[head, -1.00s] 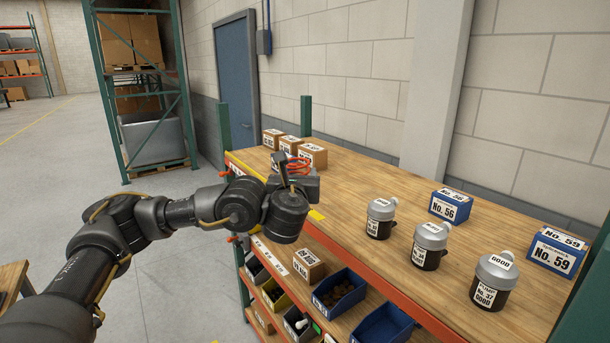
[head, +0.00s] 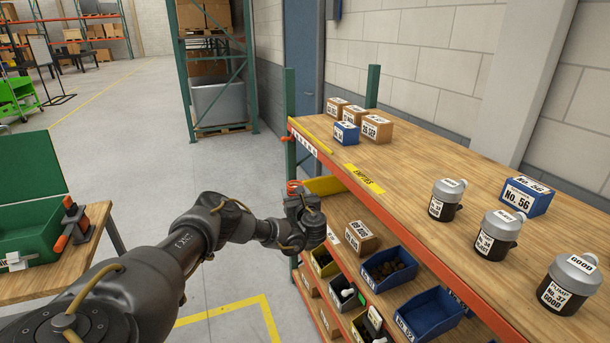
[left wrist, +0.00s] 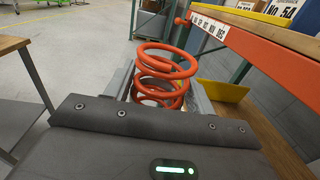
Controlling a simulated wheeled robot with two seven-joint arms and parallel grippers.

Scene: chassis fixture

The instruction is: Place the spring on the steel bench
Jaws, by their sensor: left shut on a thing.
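The spring is an orange-red coil (left wrist: 160,69) in the left wrist view. It sits between the two grey fingers of my left gripper (left wrist: 161,92), which is shut on it. In the head view the left gripper (head: 302,202) is in front of the left end of the wooden-topped shelf unit, and a little of the spring (head: 293,187) shows beside it. A wood-topped table (head: 62,284) with grey legs stands at the left. I cannot tell whether it is the steel bench. My right gripper is not in view.
The shelf unit's top (head: 420,170) holds small boxes and several grey-lidded pumps. Blue bins (head: 432,313) sit on its lower shelf. A green case (head: 35,225) and an orange-black clamp (head: 75,222) are on the left table. Floor between them is open.

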